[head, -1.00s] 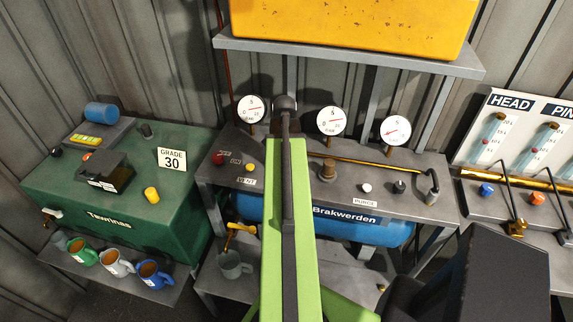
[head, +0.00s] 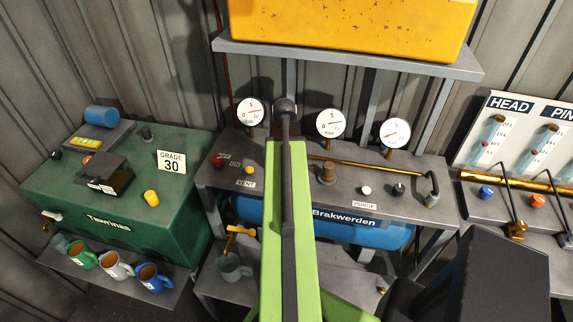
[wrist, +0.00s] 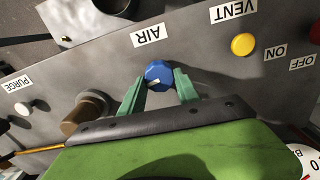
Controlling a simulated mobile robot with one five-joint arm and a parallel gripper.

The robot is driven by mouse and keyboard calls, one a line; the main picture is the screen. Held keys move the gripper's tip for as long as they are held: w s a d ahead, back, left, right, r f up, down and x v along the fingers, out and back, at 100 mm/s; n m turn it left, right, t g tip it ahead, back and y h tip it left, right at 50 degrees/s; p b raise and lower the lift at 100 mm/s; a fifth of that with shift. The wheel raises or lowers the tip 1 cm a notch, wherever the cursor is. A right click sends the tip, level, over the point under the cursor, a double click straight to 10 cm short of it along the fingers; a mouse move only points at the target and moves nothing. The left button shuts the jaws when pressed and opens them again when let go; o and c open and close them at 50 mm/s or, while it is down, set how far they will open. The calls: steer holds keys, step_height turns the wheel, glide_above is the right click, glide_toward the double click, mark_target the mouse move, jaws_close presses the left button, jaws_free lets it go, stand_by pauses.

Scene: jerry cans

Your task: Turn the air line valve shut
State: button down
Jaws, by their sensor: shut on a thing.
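The air line valve is a blue knob (wrist: 159,75) on the grey panel, just below the AIR label (wrist: 149,35) in the wrist view. A pale mark shows on the knob's near side. My gripper (wrist: 160,90) has its two green fingers on either side of the knob, shut on it. In the head view my green arm hides the knob and the fingers.
A yellow tank (head: 350,25) sits on a shelf above.

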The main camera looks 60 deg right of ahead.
steer(key=n, duration=0.4)
steer(key=shift+w+a+n, duration=0.15)
steer(key=shift+a+n, duration=0.1)
steer(key=shift+n, duration=0.05)
steer(key=n, duration=0.3)
steer(key=shift+n, duration=0.4)
steer(key=n, duration=0.4)
steer(key=shift+n, duration=1.6)
steer(key=c, duration=0.9)
jaws_free()
steer(key=shift+r, duration=0.1)
